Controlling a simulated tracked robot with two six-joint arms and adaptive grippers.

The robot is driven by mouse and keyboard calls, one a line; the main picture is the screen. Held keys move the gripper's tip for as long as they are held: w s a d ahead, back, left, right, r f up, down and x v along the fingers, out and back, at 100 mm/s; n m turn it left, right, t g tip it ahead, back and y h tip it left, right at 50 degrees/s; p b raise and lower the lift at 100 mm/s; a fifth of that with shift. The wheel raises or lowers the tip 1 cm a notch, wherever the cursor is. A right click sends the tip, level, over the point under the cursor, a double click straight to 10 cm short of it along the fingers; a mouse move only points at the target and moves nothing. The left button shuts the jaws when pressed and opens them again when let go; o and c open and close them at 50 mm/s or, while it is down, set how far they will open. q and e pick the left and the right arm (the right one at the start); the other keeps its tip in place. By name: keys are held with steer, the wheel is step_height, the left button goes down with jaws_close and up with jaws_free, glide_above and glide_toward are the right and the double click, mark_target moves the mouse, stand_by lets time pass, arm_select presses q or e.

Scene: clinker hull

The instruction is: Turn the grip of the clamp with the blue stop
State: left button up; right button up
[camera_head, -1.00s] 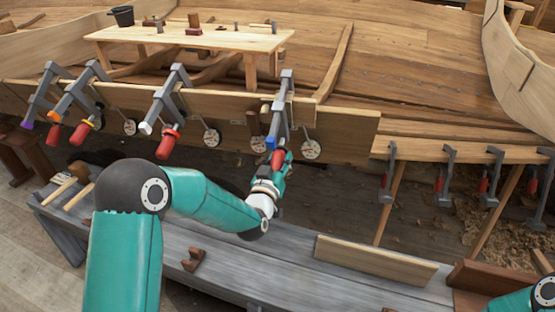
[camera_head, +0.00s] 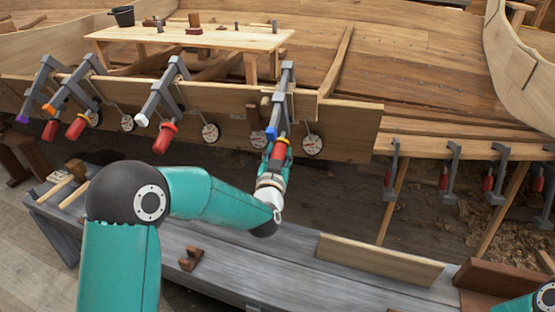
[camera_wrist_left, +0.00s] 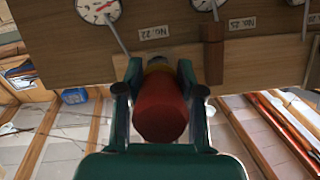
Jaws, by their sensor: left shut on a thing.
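The clamp with the blue stop (camera_head: 271,133) hangs on the hull's plank edge, a grey metal bar (camera_head: 284,90) with a red grip (camera_head: 279,153) at its lower end. My left gripper (camera_head: 277,160) is below the clamp and shut on this red grip. In the left wrist view the red grip (camera_wrist_left: 160,107) sits between the two fingers, pointing toward the camera. The blue stop cannot be made out there. My right gripper is out of view; only part of my right arm shows at the lower right corner.
To the left hang clamps with a white stop (camera_head: 141,120), an orange stop (camera_head: 48,109) and a purple stop (camera_head: 22,119). Round dials (camera_head: 312,144) line the plank. A grey bench (camera_head: 230,265) runs below. More clamps (camera_head: 391,175) hang at right.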

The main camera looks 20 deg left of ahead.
arm_select(q)
steer(key=shift+r+m+y+b, duration=0.15)
steer(key=shift+m+y+b, duration=0.45)
steer(key=shift+m+y, duration=0.6)
steer(key=o, duration=1.2)
steer(key=shift+c, duration=0.2)
steer(key=v, duration=1.2)
steer(key=shift+a, duration=0.1)
